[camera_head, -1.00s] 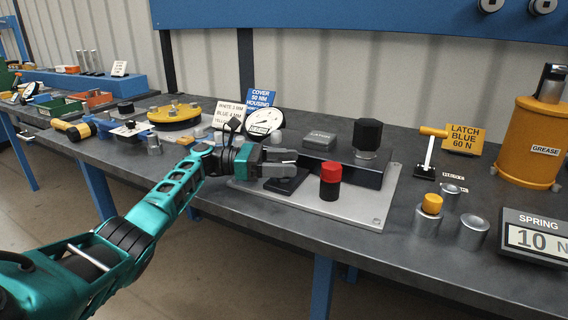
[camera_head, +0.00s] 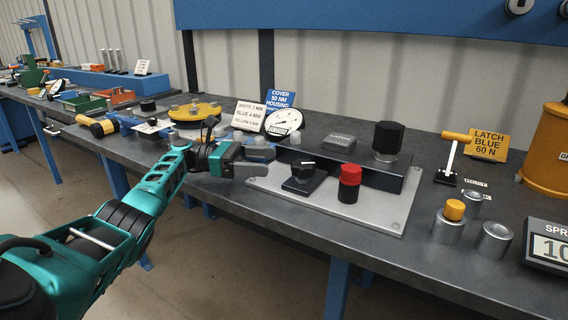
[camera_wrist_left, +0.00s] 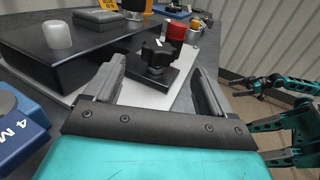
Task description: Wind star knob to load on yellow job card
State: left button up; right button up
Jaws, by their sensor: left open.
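The black star knob (camera_head: 303,170) stands on a small dark block on the light plate (camera_head: 380,214). It shows between and beyond the fingers in the left wrist view (camera_wrist_left: 157,53). My left gripper (camera_head: 266,161) is open and empty, left of the knob and apart from it; its fingers also show in the wrist view (camera_wrist_left: 158,68). The yellow job card (camera_head: 488,145) reads "LATCH BLUE 60 N" and stands behind a yellow-handled lever. The spring display (camera_head: 549,248) is cut off at the right edge. My right gripper (camera_wrist_left: 263,86) is small at the wrist view's right; its jaws are unclear.
A red-capped black cylinder (camera_head: 349,183) stands right of the knob. A dark raised block (camera_head: 398,180) with a black hex knob (camera_head: 390,139) lies behind. White and blue cards and a dial (camera_head: 283,122) stand behind the gripper. Metal cylinders (camera_head: 494,240) stand at right.

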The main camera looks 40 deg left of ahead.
pick_arm(q)
jog(key=shift+v, duration=1.35)
